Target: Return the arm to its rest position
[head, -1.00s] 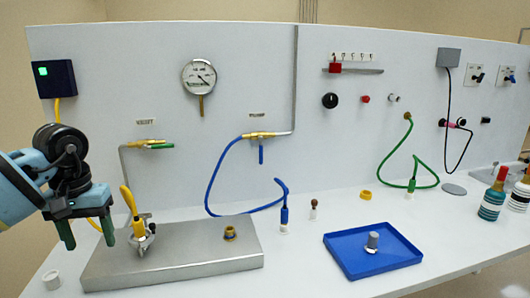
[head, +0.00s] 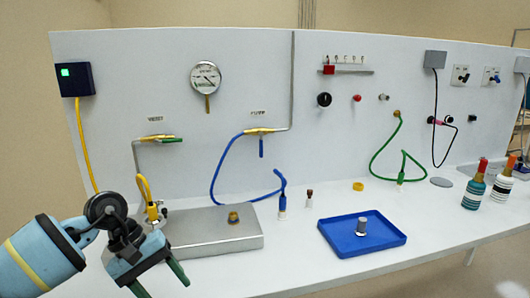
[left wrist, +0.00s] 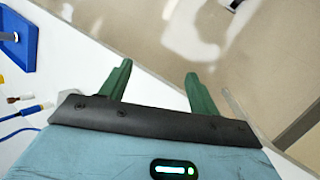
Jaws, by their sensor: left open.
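My left gripper (head: 160,279) is at the lower left of the head view, in front of the left part of the steel plate. Its two green fingers are apart and nothing is between them. In the left wrist view the open gripper (left wrist: 160,90) points out past the bench edge toward the floor. My left arm comes in from the lower left corner. My right gripper is in neither view.
The steel plate (head: 215,243) has a yellow hose (head: 144,188) at its left and a brass fitting (head: 233,217). Two bottles (head: 474,190) (head: 502,185) stand at the right. The front bench strip is clear.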

